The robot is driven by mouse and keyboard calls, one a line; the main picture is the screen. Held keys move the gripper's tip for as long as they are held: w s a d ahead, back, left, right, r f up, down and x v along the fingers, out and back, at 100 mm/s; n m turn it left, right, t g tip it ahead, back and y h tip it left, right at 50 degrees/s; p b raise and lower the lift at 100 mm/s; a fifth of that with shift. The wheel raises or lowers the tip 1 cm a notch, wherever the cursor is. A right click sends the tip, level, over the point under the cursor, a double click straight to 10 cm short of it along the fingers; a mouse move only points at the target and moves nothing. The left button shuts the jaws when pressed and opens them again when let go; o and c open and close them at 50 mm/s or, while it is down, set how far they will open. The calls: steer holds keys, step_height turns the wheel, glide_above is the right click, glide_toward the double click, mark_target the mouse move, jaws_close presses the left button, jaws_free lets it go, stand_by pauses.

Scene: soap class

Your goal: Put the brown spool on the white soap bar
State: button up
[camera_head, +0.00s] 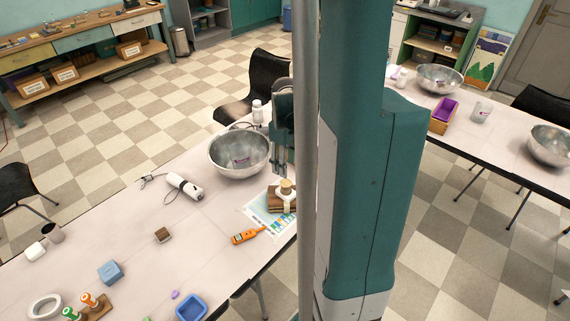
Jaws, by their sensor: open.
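The brown spool (286,186) is a small tan-brown round piece. It appears to rest upright on the white soap bar (287,197), which lies on a brown wooden block or dish at the table's right edge. My gripper (280,172) hangs down just above and slightly left of the spool. It is open and looks apart from the spool, though the fingertips are small here. My own column hides what lies just to the right.
A steel bowl (238,153) stands close behind left. A printed sheet (262,222) and an orange tool (247,236) lie in front.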

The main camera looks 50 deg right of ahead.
steer(key=s+a+r+t, duration=0.2)
steer(key=a+r, duration=0.4)
steer(key=a, duration=0.6)
steer(key=s+a+r+m+t, duration=0.1)
steer(key=a+r, duration=0.5)
steer(key=a, duration=0.7)
steer(key=s+a+r+t, duration=0.3)
steer(key=a+r, duration=0.4)
steer(key=a, duration=0.5)
steer(key=shift+s+a+m+t, duration=0.15)
steer(key=shift+m+t, duration=0.25)
steer(key=shift+t, duration=0.2)
